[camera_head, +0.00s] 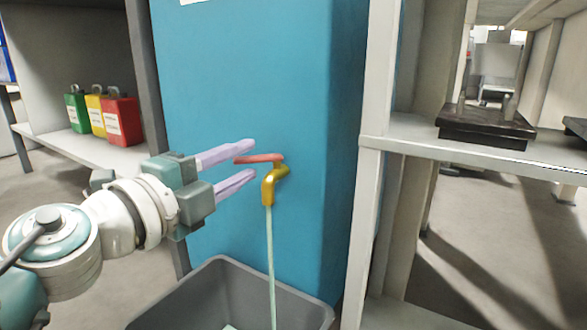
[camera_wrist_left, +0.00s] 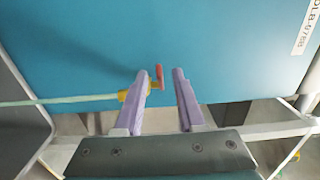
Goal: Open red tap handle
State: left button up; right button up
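The red tap handle (camera_head: 262,158) sits on top of a brass-yellow tap (camera_head: 270,186) on the front of a blue tank (camera_head: 260,80). The handle points left in the head view. A thin pale stream (camera_head: 270,250) runs from the spout down to a grey bin (camera_head: 215,280). My left gripper (camera_head: 251,159) is open, with its lilac fingers at the handle, one above and one below it in the head view. In the left wrist view the red handle (camera_wrist_left: 159,75) shows between the fingertips, nearer the left finger, which partly covers the yellow tap (camera_wrist_left: 124,93). My right gripper is out of view.
A grey shelf at left holds green (camera_head: 77,110), yellow (camera_head: 95,112) and red (camera_head: 122,120) canisters. A pale shelf post (camera_head: 372,170) stands right of the tank. A dark object (camera_head: 487,126) lies on the right shelf.

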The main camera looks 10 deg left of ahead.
pick_arm(q)
jog(key=shift+w+d, duration=0.1)
jog(key=shift+w, duration=0.2)
grip_shut()
dwell(0.5)
